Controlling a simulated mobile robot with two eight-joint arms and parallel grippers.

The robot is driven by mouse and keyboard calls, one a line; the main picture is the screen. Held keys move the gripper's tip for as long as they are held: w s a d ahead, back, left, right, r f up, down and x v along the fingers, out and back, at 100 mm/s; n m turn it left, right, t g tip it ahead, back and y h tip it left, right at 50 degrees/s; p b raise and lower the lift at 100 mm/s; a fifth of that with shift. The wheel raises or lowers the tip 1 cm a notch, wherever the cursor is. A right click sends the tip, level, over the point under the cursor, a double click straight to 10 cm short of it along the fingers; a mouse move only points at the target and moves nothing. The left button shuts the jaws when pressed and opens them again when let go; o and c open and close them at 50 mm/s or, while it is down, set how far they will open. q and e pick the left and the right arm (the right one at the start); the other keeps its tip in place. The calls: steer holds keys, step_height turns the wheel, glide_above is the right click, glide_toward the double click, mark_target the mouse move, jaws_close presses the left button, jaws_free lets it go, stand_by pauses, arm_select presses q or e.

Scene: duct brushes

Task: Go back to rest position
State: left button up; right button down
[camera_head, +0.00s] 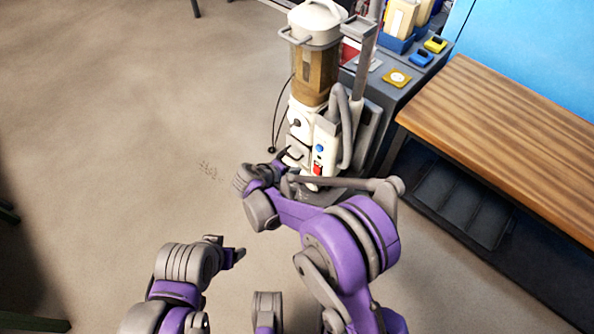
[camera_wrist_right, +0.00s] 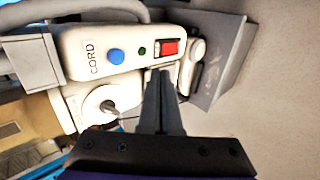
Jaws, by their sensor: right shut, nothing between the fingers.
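A white and grey vacuum-like machine (camera_head: 310,115) with a brown see-through canister stands on the floor at the top centre of the head view. In the right wrist view its white panel (camera_wrist_right: 130,50) shows a blue button (camera_wrist_right: 116,57) marked CORD and a red switch (camera_wrist_right: 169,47). My right gripper (camera_head: 285,156) is in front of the machine's lower body. In the wrist view its fingers (camera_wrist_right: 163,85) are together and empty, pointing at the panel; contact cannot be told. My left gripper (camera_head: 240,254) is low over the floor, apart from the machine; its jaw opening is unclear.
A wooden-topped bench (camera_head: 510,125) stands at the right, with a dark shelf (camera_head: 465,200) below. A grey cabinet (camera_head: 400,95) behind the machine carries blue and yellow items. A black cord (camera_head: 278,120) hangs beside the machine.

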stand_by(0.4)
steer(key=s+d+r+m+g+y, duration=0.1)
steer(key=s+d+r+m+g, duration=0.1)
steer(key=s+d+r, duration=0.5)
steer(key=s+d+r+m+g+y, duration=0.1)
steer(key=s+d+r+m+y, duration=0.2)
steer(key=d, duration=0.7)
steer(key=s+d+r+m+y, duration=0.1)
steer(key=s+d+m, duration=0.2)
steer(key=s, duration=0.7)
steer(key=s+d+r+m+y, duration=0.1)
steer(key=s+d+m, duration=0.1)
steer(key=s, duration=0.7)
arm_select(q)
step_height(320, 180, up, 22)
steer(key=w+t+p, duration=0.1)
steer(key=p, duration=1.8)
steer(key=shift+w, duration=0.35)
arm_select(e)
step_height(320, 180, up, 22)
steer(key=w+t, duration=0.1)
steer(key=shift+w, duration=0.15)
arm_select(q)
steer(key=shift+r, duration=0.1)
arm_select(e)
steer(key=shift+f, duration=0.1)
